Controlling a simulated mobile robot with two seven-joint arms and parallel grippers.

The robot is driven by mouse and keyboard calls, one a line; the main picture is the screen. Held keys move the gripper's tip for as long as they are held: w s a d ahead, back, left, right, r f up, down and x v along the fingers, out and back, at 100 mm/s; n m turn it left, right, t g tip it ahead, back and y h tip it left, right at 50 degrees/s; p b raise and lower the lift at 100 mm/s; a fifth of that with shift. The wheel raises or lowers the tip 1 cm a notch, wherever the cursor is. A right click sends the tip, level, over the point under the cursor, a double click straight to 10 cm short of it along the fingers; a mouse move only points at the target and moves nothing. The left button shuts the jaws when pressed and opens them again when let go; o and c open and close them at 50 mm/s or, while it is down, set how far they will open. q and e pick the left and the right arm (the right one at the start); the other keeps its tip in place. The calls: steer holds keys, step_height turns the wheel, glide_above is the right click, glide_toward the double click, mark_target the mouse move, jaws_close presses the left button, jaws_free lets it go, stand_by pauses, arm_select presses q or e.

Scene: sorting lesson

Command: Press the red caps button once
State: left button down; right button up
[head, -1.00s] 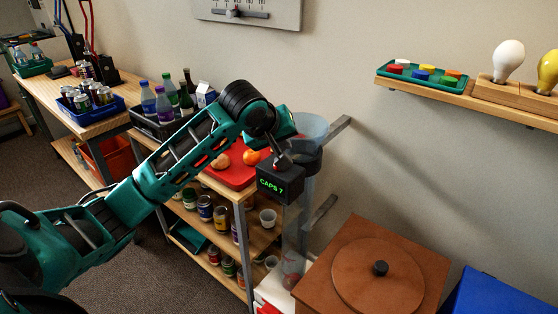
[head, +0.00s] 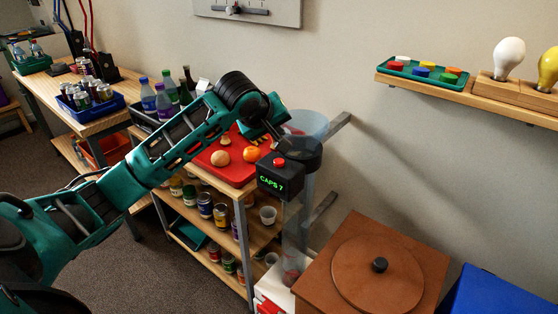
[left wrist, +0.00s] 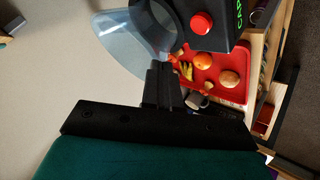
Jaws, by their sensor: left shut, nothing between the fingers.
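The red caps button (head: 279,161) sits on top of a black box (head: 270,190) whose green display reads "CAPS 7". The button also shows in the left wrist view (left wrist: 201,23), uncovered. The box is fixed to a clear upright tube with a clear funnel (head: 308,122) on top. My left gripper (head: 277,145) is shut and empty, just behind and above the button, apart from it. In the left wrist view its closed fingers (left wrist: 161,72) point toward the funnel and box. My right gripper is in neither view.
A red tray (head: 225,175) with food items lies on the shelf unit beside the tube. A brown lidded box (head: 330,270) stands at the front right. A wall shelf (head: 470,97) holds coloured caps and bulbs. A crate of bottles (head: 150,122) is behind my arm.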

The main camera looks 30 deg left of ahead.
mark_target(276, 162)
arm_select(q)
step_height(276, 162, down, 5)
steer(key=shift+b, duration=0.55)
steer(key=shift+f, duration=0.2)
stand_by(1.7)
steer(key=shift+f, duration=0.25)
steer(key=shift+f+p, duration=0.3)
steer(key=shift+f, duration=0.2)
stand_by(0.7)
steer(key=shift+r, duration=0.9)
steer(key=shift+r, duration=0.1)
